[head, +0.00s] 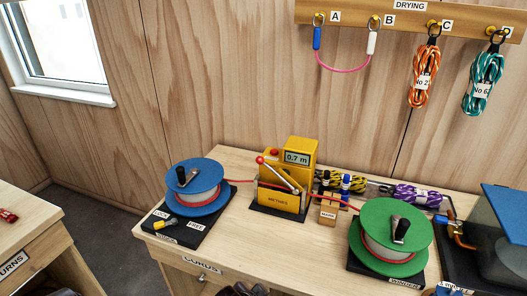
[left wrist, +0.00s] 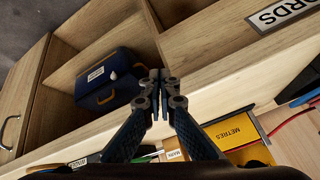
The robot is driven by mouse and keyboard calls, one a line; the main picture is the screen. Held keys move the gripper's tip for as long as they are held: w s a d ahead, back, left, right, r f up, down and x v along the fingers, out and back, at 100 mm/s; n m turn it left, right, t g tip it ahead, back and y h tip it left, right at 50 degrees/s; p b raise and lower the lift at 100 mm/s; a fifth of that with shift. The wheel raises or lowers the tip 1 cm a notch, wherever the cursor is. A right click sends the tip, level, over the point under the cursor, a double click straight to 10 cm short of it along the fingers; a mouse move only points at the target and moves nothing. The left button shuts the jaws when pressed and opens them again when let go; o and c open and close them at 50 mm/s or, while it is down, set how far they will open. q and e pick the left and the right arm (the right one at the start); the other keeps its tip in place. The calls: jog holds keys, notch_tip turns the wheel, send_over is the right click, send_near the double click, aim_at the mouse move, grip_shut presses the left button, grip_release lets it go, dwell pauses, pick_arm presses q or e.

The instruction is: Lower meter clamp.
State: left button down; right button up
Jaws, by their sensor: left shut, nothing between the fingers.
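The yellow meter (head: 283,190), labelled METRES and reading 0.7 m, stands on a dark base on the bench. Its clamp lever (head: 279,175) is a silver bar with a red ball at its upper left end, slanting up from the right. A red cord runs from the blue reel through the meter area to the green reel. My left gripper (left wrist: 158,88) is shut and empty in the left wrist view, with the meter (left wrist: 232,132) beyond it at lower right. Only a dark part of it shows at the head view's bottom edge. My right gripper is not clearly visible.
The blue reel (head: 194,185) stands left of the meter and the green reel (head: 390,235) right of it. A wooden MARK block (head: 328,212) and coiled cords (head: 415,196) are close by. A blue case (left wrist: 108,80) sits in the open compartment below.

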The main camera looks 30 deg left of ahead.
pick_arm(q)
jog(key=w+a+r+t+y, duration=0.1)
jog(key=w+r, duration=0.4)
jog(key=r, duration=0.5)
jog(key=w+a+r+t+y, duration=0.2)
jog(key=w+a+r+t, duration=0.2)
jog(key=r, duration=0.6)
jog(key=w+a+r+t+y, duration=0.1)
jog(key=w+a+r+t, duration=0.1)
jog(key=w+a+r, duration=0.4)
notch_tip(320, 180, up, 4)
jog(key=shift+w+r+m+t+y+p, duration=0.1)
jog(key=shift+w+m+t+y+p, duration=0.25)
jog(key=shift+w, duration=0.85)
jog(key=w+a+f+p, duration=0.4)
jog(key=w+a+f, duration=0.1)
jog(key=w, duration=0.3)
jog(key=shift+w+a, duration=0.25)
jog(key=shift+a, duration=0.25)
jog(key=shift+f, duration=0.15)
